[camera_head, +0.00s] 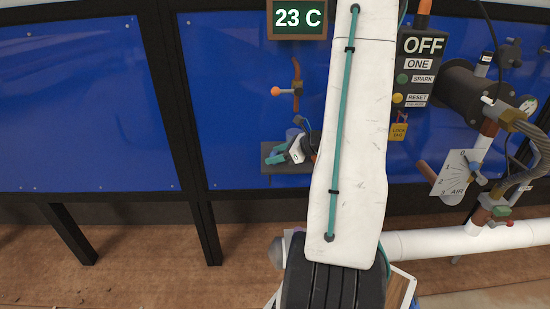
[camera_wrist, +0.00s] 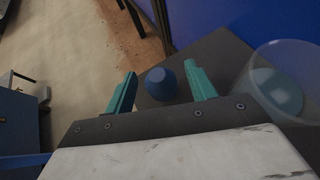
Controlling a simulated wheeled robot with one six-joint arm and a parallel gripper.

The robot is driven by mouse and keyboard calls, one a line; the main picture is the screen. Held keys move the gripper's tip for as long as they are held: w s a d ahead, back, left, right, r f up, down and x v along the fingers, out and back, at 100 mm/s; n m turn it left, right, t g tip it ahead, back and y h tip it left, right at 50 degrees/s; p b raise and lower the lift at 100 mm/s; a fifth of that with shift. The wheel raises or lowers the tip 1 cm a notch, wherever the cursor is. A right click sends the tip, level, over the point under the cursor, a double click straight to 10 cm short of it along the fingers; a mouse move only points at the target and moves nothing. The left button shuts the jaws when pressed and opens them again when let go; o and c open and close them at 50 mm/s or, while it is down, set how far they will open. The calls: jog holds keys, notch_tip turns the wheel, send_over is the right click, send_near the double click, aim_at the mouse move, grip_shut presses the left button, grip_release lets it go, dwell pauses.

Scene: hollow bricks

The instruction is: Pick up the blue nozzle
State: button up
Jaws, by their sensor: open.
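The blue nozzle (camera_wrist: 161,83) is a small rounded blue piece on a dark grey shelf in the wrist view. My gripper (camera_wrist: 158,82) has two teal fingers, wide apart, with the nozzle showing between them near the fingertips. The fingers do not appear to touch it. In the head view my gripper (camera_head: 290,155) is at the small dark shelf (camera_head: 285,168) on the blue wall, partly hidden by my white arm. I cannot make out the nozzle clearly in the head view.
A clear round container (camera_wrist: 285,80) with a pale blue thing inside stands right of the fingers. A control box reading OFF (camera_head: 420,65) and an air dial (camera_head: 458,172) are right of my arm.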

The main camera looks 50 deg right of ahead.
jog(key=shift+w+a+f, duration=0.15)
jog(key=shift+w, duration=0.15)
jog(key=c, duration=1.1)
